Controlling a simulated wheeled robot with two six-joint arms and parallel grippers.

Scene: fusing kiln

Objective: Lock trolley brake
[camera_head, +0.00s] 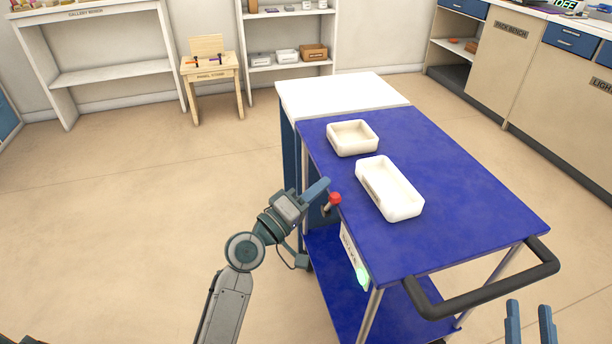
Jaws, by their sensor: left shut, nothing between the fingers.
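The blue-topped trolley (460,195) stands at the centre right. A lever with a red knob (335,198) sticks out at its left side, just below the top's edge. My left gripper (320,188) is shut and empty. Its fingertips are just left of and slightly above the red knob in the picture; I cannot tell whether they touch it. My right gripper (530,322) shows at the bottom right, with its two fingers apart and nothing between them. It is near the trolley's handle.
Two cream trays, a smaller one (352,123) and a longer one (404,209), stand on the trolley top. A black handle (490,291) juts from its near end. A label and green light (362,276) are on its left side. A white-topped unit (330,90) stands behind. The floor at left is clear.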

